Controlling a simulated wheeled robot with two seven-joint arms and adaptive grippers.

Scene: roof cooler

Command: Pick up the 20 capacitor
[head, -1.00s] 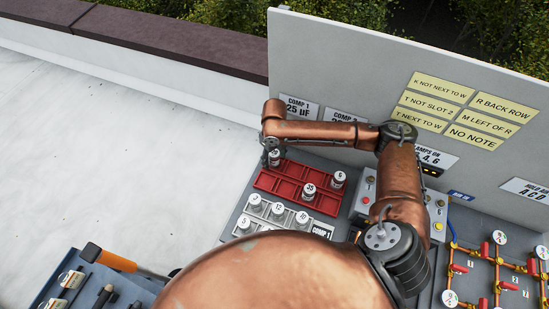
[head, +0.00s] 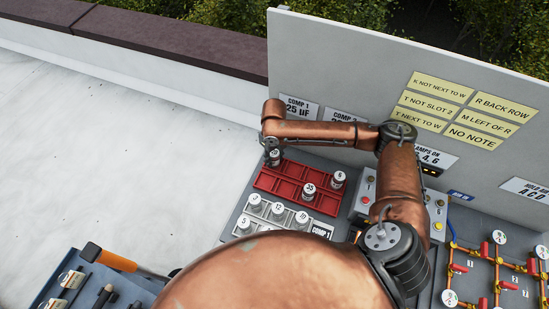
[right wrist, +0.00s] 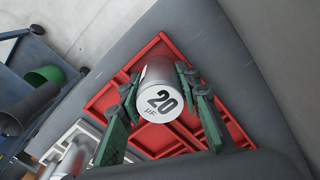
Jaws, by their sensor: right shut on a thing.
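The 20 capacitor (right wrist: 161,97) is a silver cylinder with a white top marked "20 µF". In the right wrist view it sits between the green fingers of my right gripper (right wrist: 158,92), which is shut on it. It is over the red tray (right wrist: 133,84); I cannot tell if its base is clear of the tray. In the head view the capacitor (head: 275,158) shows at the back left corner of the red tray (head: 262,180), with my right gripper (head: 271,148) just above, partly hidden by its own wrist. My left gripper is not in view.
Two other capacitors, marked 35 (head: 308,192) and 6 (head: 338,180), stand in the red tray. A white tray (head: 262,232) with several capacitors lies in front. A grey control box (head: 362,203) stands to the right. A labelled panel (head: 345,60) rises behind.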

